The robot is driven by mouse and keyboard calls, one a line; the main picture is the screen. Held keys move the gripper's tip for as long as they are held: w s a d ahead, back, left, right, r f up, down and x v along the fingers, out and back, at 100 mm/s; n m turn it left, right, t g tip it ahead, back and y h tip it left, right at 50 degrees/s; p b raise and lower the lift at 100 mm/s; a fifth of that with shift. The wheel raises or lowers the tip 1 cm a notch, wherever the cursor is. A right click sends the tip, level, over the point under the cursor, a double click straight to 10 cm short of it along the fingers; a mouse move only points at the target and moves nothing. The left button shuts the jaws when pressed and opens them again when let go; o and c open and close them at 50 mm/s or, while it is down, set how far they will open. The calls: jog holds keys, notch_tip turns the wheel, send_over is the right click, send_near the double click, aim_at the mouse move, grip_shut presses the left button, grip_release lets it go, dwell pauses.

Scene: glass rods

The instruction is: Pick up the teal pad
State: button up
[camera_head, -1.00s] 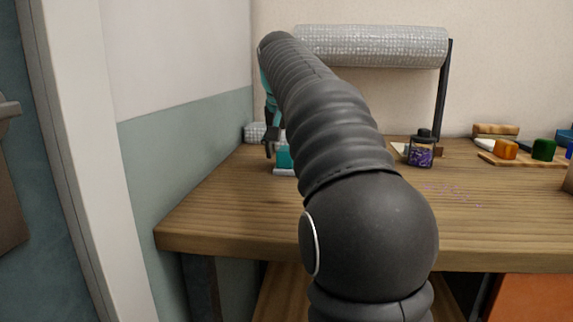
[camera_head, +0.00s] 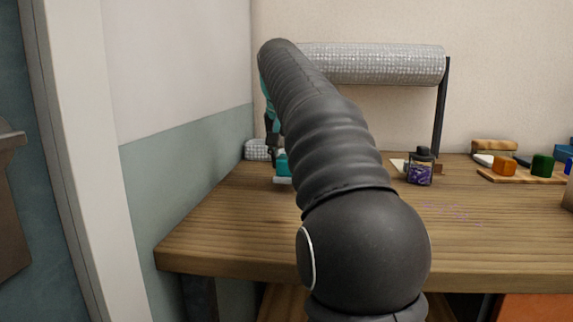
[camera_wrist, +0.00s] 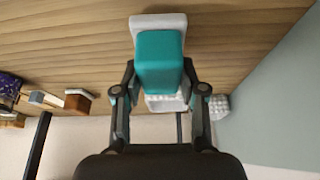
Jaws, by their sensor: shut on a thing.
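The teal pad (camera_wrist: 160,62) is a rounded teal block with pale grey-white parts showing at both ends in the wrist view. My gripper (camera_wrist: 160,80) has one finger on each side of it and is shut on it. In the head view the teal pad (camera_head: 283,166) shows at the left of the bench, partly hidden by my arm, with a pale strip at its bottom. My gripper (camera_head: 273,150) is mostly hidden behind my arm there. I cannot tell for sure whether the pad is clear of the bench.
A wooden bench (camera_head: 230,235) meets a wall at the left. A bubble-wrap roll (camera_head: 390,63) hangs at the back. A purple jar (camera_head: 420,168) and a board (camera_head: 515,177) with orange and green blocks stand to the right. A small bubble-wrapped item (camera_head: 256,149) lies behind the pad.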

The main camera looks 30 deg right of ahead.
notch_tip(320, 180, up, 2)
jog(key=shift+d+r+p, duration=0.15)
jog(key=shift+r+p, duration=0.1)
jog(key=shift+p, duration=0.1)
jog(key=s+d+r+p, duration=0.1)
jog(key=s+d+r, duration=0.5)
jog(key=s+d, duration=0.1)
jog(key=shift+s+d, duration=0.3)
jog(key=shift+s, duration=0.55)
